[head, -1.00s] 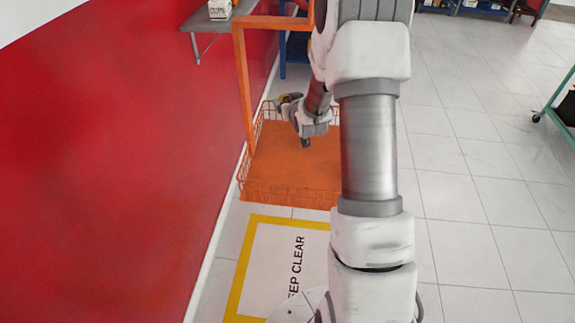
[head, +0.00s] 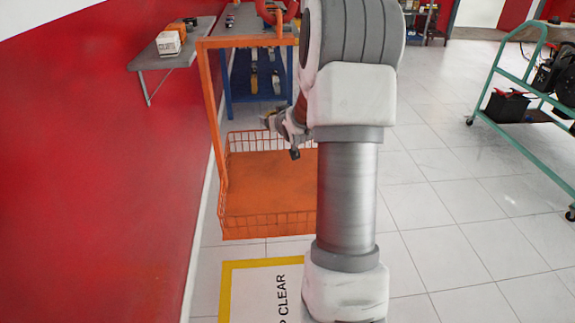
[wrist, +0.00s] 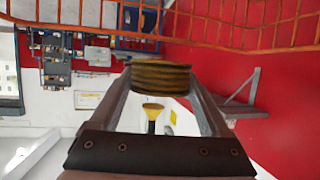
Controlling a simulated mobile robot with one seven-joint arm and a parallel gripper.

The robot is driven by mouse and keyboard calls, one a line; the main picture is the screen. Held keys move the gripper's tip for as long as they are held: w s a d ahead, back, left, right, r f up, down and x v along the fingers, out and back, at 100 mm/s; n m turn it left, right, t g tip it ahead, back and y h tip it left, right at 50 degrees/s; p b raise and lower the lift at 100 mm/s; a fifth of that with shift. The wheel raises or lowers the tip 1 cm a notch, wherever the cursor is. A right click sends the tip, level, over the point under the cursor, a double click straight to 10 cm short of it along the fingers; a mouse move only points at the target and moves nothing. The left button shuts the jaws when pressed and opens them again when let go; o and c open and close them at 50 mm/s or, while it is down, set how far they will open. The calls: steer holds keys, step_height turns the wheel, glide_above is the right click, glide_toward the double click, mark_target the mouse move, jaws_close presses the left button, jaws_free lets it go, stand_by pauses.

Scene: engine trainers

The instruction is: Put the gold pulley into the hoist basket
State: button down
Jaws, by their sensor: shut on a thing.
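The gold pulley (wrist: 160,77), a grooved brass-coloured disc, sits between the two fingers of my gripper (wrist: 160,88) in the wrist view. My gripper is shut on it. In the head view my gripper (head: 271,122) shows small at the far rim of the orange wire hoist basket (head: 265,225), partly hidden by my arm. The basket has an orange floor and a tall orange frame. Its wires cross the top of the wrist view (wrist: 250,35). My arm covers the basket's right side. I cannot tell the exact height of the pulley over the basket.
A red wall (head: 100,180) runs along the left. A grey wall shelf (head: 180,58) holds a white box. A blue workbench (head: 255,85) stands behind the basket. A green cart (head: 530,90) is at the right. The tiled floor between is clear.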

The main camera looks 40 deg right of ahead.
steer(key=b, duration=0.1)
glide_above(293, 167)
step_height(293, 167, down, 5)
steer(key=shift+w+d+r, duration=0.15)
steer(key=shift+f+b, duration=0.55)
steer(key=shift+f, duration=1.35)
steer(key=shift+f+b, duration=0.5)
steer(key=shift+b, duration=0.05)
steer(key=shift+f, duration=0.1)
jaws_free()
steer(key=shift+f, duration=0.15)
